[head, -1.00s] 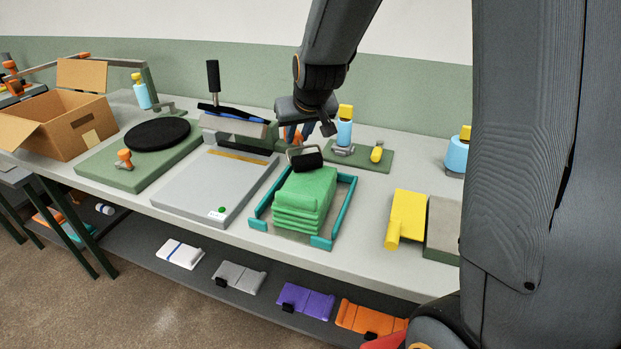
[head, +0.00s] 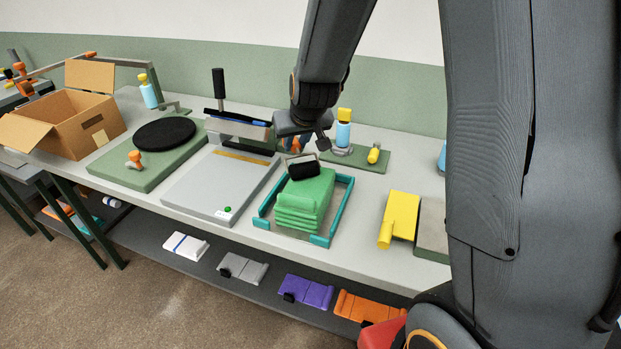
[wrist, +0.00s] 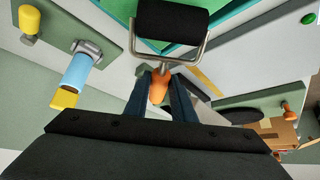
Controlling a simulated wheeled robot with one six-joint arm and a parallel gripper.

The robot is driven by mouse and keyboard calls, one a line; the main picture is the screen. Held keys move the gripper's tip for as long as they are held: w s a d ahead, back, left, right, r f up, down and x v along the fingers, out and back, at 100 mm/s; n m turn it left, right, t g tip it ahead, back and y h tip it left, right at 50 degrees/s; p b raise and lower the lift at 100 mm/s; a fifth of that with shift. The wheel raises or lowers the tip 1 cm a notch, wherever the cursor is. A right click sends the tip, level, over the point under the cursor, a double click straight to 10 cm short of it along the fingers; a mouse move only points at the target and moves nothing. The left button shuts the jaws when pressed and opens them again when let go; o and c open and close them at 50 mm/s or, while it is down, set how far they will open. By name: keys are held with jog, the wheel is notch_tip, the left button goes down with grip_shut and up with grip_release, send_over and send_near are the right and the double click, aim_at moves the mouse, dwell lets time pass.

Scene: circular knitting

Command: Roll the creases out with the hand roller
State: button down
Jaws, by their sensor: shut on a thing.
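The hand roller (head: 304,170) has a black cylinder on a metal frame, and its orange handle shows in the wrist view (wrist: 158,88). My gripper (head: 296,142) is shut on that handle. In the wrist view the gripper's two blue fingers (wrist: 163,98) stand either side of it. The black cylinder (wrist: 172,20) is over the far part of the green folded fabric stack (head: 303,203). I cannot tell for sure whether it touches the fabric. The stack sits inside a teal corner frame (head: 344,208) on the table.
A grey flat press (head: 205,188) with an upright black handle is left of the stack. Behind right, a green board (head: 358,159) holds a blue bottle (head: 343,134). A yellow tool (head: 400,218) lies on the right. An open cardboard box (head: 85,125) stands far left.

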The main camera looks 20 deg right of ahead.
jog(key=shift+w+d+f+b, duration=0.15)
jog(key=shift+w+d+b, duration=0.35)
jog(key=shift+b, duration=0.65)
jog(key=shift+w+d+b, duration=0.15)
jog(key=shift+w+b, duration=0.4)
jog(key=shift+b, duration=0.3)
jog(key=shift+s+r, duration=0.1)
jog(key=shift+r, duration=0.1)
jog(key=s+p, duration=0.1)
jog(key=p, duration=0.2)
jog(key=shift+a+r, duration=0.15)
jog(key=shift+a, duration=0.2)
jog(key=shift+s+a+p, duration=0.35)
jog(key=shift+s+p, duration=0.1)
jog(key=shift+p, duration=0.65)
jog(key=shift+w+f+b, duration=0.1)
jog(key=shift+f+b, duration=0.15)
jog(key=shift+b, duration=0.1)
jog(key=shift+w+d+f+b, duration=0.1)
jog(key=shift+w+d+b, duration=0.2)
jog(key=shift+b, duration=0.6)
jog(key=w+b, duration=0.1)
jog(key=b, duration=0.3)
jog(key=shift+w+d, duration=0.15)
jog(key=shift+d, duration=0.25)
jog(key=shift+r, duration=0.2)
